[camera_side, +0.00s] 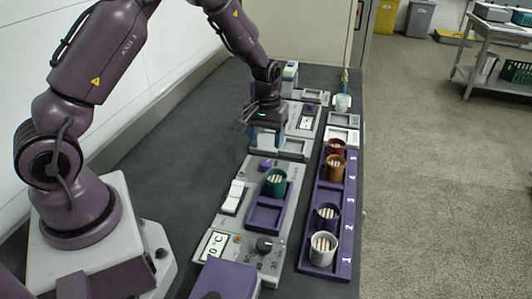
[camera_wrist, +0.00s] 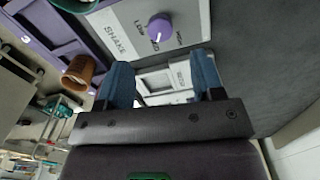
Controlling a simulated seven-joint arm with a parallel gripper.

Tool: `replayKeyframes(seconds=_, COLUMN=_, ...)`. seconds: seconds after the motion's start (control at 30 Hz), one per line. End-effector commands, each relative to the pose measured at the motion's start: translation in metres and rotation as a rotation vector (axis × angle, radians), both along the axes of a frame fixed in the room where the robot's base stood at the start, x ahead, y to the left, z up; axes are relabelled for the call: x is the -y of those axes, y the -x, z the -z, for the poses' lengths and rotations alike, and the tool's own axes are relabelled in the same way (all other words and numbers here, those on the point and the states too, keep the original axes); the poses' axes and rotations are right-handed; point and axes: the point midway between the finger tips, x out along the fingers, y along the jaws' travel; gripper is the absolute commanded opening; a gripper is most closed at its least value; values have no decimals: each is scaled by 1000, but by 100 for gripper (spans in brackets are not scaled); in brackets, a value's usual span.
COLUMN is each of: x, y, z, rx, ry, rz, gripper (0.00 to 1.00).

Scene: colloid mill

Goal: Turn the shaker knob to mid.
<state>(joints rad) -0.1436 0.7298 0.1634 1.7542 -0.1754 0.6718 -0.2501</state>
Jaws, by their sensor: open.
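The purple shaker knob (camera_wrist: 160,27) sits on a light grey panel marked SHAKE, with LOW, MID and HIGH around it in the wrist view. A small white mark shows near its lower edge; I cannot tell for sure which label it points to. In the side view the knob (camera_side: 265,164) is at the far end of the grey unit (camera_side: 283,222). My gripper (camera_side: 266,138) is open, its blue fingers pointing down just beyond the knob. In the wrist view my gripper (camera_wrist: 163,80) has nothing between its fingers, and the knob lies outside them.
A green cup (camera_side: 275,185) stands in a purple holder close to the knob. A white switch (camera_side: 233,196) and a black dial (camera_side: 264,244) are on the same unit. A numbered purple rack (camera_side: 328,210) with several cups is at right. Dark bench is clear at left.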

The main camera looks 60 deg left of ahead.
Motion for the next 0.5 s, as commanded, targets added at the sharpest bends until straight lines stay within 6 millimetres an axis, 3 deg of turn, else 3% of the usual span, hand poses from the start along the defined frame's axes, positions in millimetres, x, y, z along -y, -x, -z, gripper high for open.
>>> replayKeyframes(seconds=0.2, x=0, y=0, z=-40, rx=2, ry=0, rz=-1, gripper=61)
replayKeyframes(seconds=0.5, x=0, y=0, z=-55, rx=-1, ry=0, rz=0, gripper=61)
